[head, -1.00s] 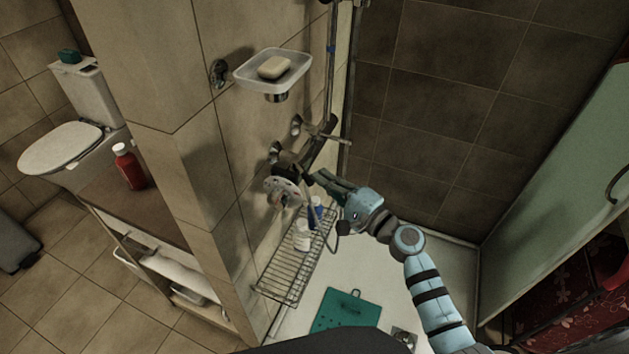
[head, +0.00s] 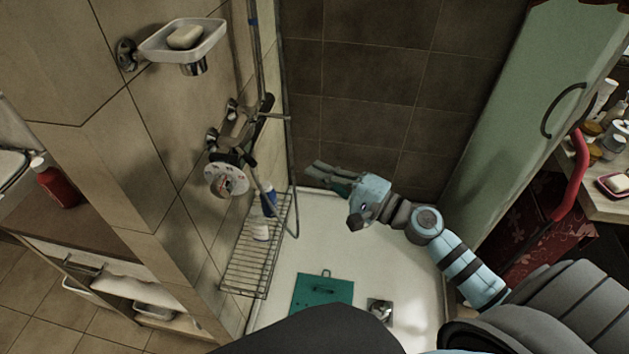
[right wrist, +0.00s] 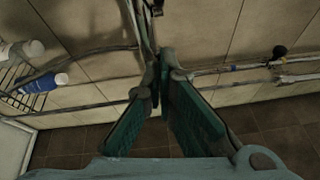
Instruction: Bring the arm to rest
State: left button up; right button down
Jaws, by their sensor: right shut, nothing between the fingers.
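My right arm reaches in from the lower right in the head view. Its gripper (head: 322,177) is over the shower floor, just right of the shower pipe and in front of the dark tiled wall. In the right wrist view the green-padded fingers (right wrist: 160,85) come together at their tips, with nothing held. The gripper looks clear of the mixer tap (head: 225,140). My left gripper is not in view.
A wire rack (head: 245,262) with bottles hangs on the left wall, below a soap dish (head: 205,42). A green door (head: 520,90) stands at the right. The tray's middle is open.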

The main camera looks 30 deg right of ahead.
jog(key=shift+w+a, duration=0.25)
jog(key=shift+w, duration=0.05)
